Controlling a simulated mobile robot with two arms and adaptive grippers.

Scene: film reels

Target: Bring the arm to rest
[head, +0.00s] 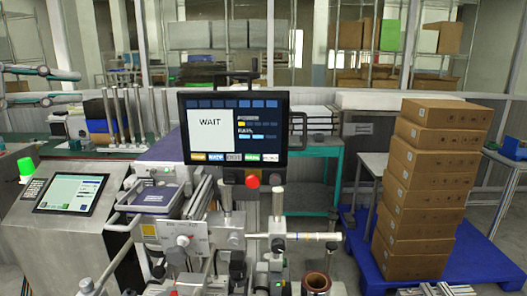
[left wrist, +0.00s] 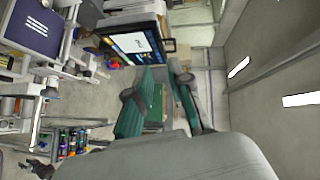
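My left gripper (head: 70,87) reaches in from the left edge of the head view, up in the air. Its two long teal-and-grey fingers are spread apart with nothing between them. In the left wrist view the same gripper (left wrist: 158,87) shows two dark-tipped fingers with a gap between them, above a large grey body part. It touches nothing that I can see. My right gripper is in neither view.
A machine with a monitor (head: 233,128) reading WAIT stands in the middle. A console (head: 72,193) is at left. Stacked cardboard boxes (head: 428,185) stand on a blue pallet (head: 485,262) at right. A brown core (head: 317,283) sits low in front.

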